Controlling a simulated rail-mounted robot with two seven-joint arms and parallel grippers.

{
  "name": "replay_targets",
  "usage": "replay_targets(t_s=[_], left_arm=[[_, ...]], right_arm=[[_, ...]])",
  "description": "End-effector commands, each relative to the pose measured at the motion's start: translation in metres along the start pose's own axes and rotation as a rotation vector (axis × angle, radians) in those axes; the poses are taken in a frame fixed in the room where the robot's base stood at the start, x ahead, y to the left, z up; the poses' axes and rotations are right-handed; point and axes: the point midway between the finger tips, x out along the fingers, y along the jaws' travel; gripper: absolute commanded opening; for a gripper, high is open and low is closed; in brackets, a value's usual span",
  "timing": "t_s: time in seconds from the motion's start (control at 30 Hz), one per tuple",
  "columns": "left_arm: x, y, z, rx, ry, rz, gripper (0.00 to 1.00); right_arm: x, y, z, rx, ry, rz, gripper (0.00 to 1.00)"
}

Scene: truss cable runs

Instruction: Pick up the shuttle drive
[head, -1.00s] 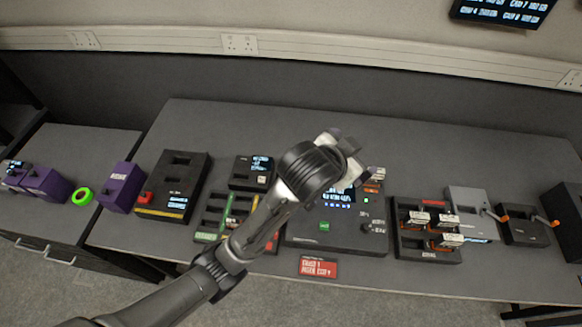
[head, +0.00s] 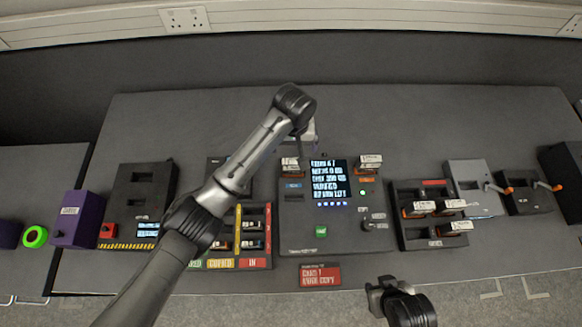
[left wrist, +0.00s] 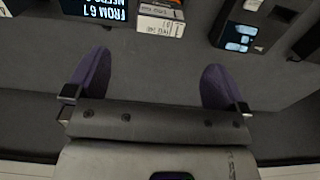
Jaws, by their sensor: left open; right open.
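No label that I can read names the shuttle drive. A drive with a white label (head: 291,163) stands in the left slot of the central black station (head: 295,215); it also shows in the left wrist view (left wrist: 160,20). A second drive (head: 369,162) stands in the station's right slot. My left gripper (head: 307,135) is behind the station's back edge, near the left drive. In the left wrist view my left gripper (left wrist: 157,85) has its purple fingers wide apart, nothing between them, with the drive ahead. My right gripper (head: 378,287) is open at the table's front edge, away from the drives.
A black rack (head: 412,238) with several drives stands right of the station. A sorting tray (head: 240,264) with drives stands left, partly behind my left arm. A grey box (head: 467,174) with an orange-handled lever is further right. The table's back strip (head: 430,115) is clear.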

Motion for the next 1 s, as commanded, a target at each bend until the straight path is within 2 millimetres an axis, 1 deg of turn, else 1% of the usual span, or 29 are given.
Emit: replay_targets(t_s=[0.23, 0.4, 0.53, 0.77, 1.0], left_arm=[[0.039, -0.001, 0.000, -0.020, -0.001, -0.003, 1.00], [0.066, -0.001, 0.000, -0.019, 0.000, -0.002, 1.00], [0.078, -0.001, 0.000, -0.019, 0.001, -0.001, 1.00], [0.088, -0.001, 0.000, -0.018, 0.002, 0.000, 1.00], [0.119, 0.000, 0.003, -0.018, 0.001, -0.002, 1.00]], right_arm=[[0.004, 0.002, -0.006, -0.003, 0.018, 0.005, 0.43], [0.007, 0.001, -0.006, -0.002, 0.019, 0.004, 0.43], [0.008, 0.001, -0.005, 0.001, 0.019, 0.002, 0.43], [0.009, -0.001, -0.005, 0.006, 0.018, -0.003, 0.43], [0.014, -0.002, -0.003, 0.008, 0.017, -0.004, 0.43]])
